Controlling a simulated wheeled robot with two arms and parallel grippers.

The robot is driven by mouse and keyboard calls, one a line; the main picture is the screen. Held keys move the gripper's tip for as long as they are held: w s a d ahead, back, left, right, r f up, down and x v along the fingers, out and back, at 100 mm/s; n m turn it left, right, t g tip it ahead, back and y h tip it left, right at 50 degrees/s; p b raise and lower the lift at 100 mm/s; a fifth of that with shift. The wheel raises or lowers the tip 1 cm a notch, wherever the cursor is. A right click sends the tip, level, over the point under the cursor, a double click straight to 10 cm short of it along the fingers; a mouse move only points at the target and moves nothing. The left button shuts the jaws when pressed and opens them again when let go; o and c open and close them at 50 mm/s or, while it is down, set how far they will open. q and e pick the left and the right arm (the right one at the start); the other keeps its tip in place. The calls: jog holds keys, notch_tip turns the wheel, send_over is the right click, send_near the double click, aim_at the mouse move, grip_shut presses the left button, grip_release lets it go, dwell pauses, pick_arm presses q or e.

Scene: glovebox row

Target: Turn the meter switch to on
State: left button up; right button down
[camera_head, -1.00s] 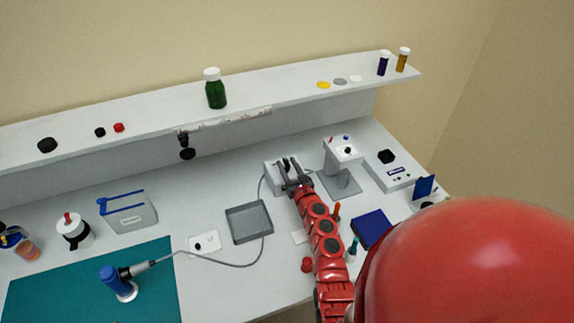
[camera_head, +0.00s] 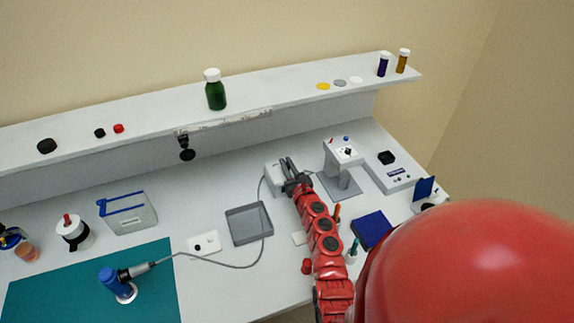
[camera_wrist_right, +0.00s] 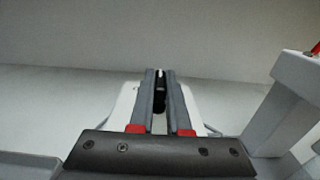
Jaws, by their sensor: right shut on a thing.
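A small light box (camera_head: 271,178), likely the meter, stands at the back of the bench with a grey cable at its left side. My right gripper (camera_head: 288,166) reaches over it and hides much of it. In the right wrist view, the box's pale face (camera_wrist_right: 125,103) shows behind the fingers. A black switch knob (camera_wrist_right: 160,88) with a white mark on top sits between the two grey fingers, and the gripper (camera_wrist_right: 160,82) is shut on it. The white mark points up in that view. Any labels on the box cannot be read. My left gripper is not in view.
A grey stand (camera_head: 341,152) is close to the right of my right gripper. A grey tray (camera_head: 249,224) lies to the left. A box with a black top piece (camera_head: 394,175) is farther right. The shelf (camera_head: 290,97) runs above the back of the bench.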

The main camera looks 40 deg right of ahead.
jog(key=shift+a+m+h+b, duration=0.1)
jog(key=shift+m+h+b, duration=0.2)
jog(key=shift+m+h, duration=0.45)
jog(key=shift+g+h, duration=0.25)
jog(key=shift+g, duration=0.05)
jog(key=shift+d+m+g+h+b, duration=0.2)
jog(key=shift+m+g+h+b, duration=0.2)
jog(key=shift+m+h+b, duration=0.4)
jog(key=shift+w+a+g+h+b, duration=0.1)
jog(key=shift+a+g+h+b, duration=0.2)
jog(key=shift+h+b, duration=0.25)
jog(key=m+h+b, duration=0.1)
jog(key=b, duration=0.1)
jog(key=m+g+h+b, duration=0.1)
jog(key=b, duration=0.1)
jog(key=shift+f+g+h, duration=0.25)
jog(key=shift+g, duration=0.05)
jog(key=shift+r+m+g+h+b, duration=0.25)
jog(key=shift+m+g+h+b, duration=0.2)
jog(key=shift+b, duration=0.25)
jog(key=shift+d, duration=0.1)
jog(key=c, duration=0.9)
grip_release()
